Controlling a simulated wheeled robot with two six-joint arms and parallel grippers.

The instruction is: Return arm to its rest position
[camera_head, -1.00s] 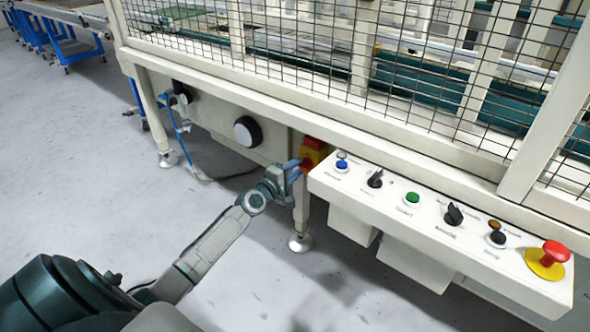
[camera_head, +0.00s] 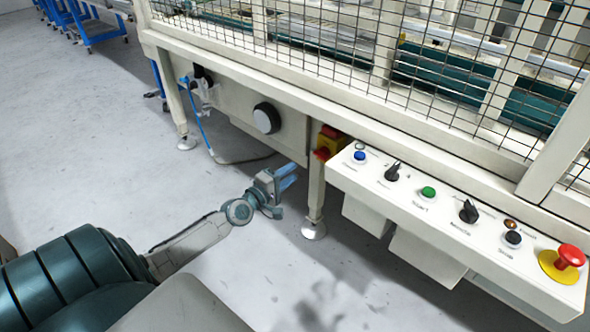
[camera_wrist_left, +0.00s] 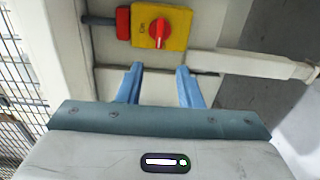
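My left gripper (camera_head: 289,176) is in front of the machine's lower frame, left of the control panel. In the left wrist view its two blue fingers (camera_wrist_left: 160,85) stand apart with nothing between them. A yellow box with a red rotary switch (camera_head: 328,142) is on the machine frame beyond the fingers. It also shows in the left wrist view (camera_wrist_left: 160,26), apart from the fingertips. My right gripper is in neither view.
The white control panel (camera_head: 455,230) carries several buttons and knobs and a red emergency stop (camera_head: 569,256). A machine leg (camera_head: 314,205) stands close to the gripper. The mesh guard (camera_head: 330,50) rises behind. Grey floor (camera_head: 90,150) is open at left.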

